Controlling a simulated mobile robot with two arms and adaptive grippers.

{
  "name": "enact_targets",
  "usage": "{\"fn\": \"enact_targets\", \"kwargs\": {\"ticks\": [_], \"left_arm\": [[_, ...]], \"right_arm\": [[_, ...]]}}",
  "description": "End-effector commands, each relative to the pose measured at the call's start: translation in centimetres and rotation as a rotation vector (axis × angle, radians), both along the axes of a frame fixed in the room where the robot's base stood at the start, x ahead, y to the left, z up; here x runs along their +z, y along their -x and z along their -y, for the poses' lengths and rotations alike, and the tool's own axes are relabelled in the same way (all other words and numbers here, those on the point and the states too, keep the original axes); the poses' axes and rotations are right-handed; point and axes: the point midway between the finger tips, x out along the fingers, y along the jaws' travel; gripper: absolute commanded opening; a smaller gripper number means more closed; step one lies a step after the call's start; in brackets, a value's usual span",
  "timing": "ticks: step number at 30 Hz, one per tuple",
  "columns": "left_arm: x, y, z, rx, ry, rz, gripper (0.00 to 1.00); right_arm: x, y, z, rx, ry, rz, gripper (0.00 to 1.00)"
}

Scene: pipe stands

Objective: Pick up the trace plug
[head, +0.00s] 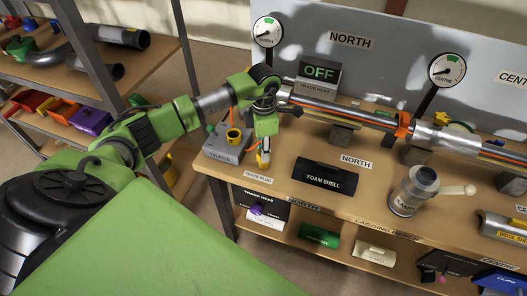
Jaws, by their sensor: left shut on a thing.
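My left gripper (263,153) reaches in from the left and points down at the table's left end. It is shut on the trace plug (262,159), a small yellow and pale piece just behind the TRACE PLUG label (258,180). The fingers hide much of the plug, and I cannot tell whether it still touches the table. My right gripper is not in view.
A black FOAM SHELL tray (325,175) lies right of the gripper. A metal pipe (350,112) on dark blocks runs behind, below an OFF display (319,72). A silver can (411,190) stands farther right. A shelf with bins (93,120) is at left.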

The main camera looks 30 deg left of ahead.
Motion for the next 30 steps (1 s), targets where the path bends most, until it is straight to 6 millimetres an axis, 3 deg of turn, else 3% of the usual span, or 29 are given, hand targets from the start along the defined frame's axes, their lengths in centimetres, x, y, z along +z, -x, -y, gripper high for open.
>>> {"fn": "enact_targets", "kwargs": {"ticks": [19,30], "left_arm": [[2.4,0.0,0.0,0.000,0.000,0.001,0.02],[6.0,0.0,0.0,0.000,0.000,0.001,0.01]], "right_arm": [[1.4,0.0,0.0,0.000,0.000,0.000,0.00],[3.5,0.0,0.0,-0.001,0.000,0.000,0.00]]}}
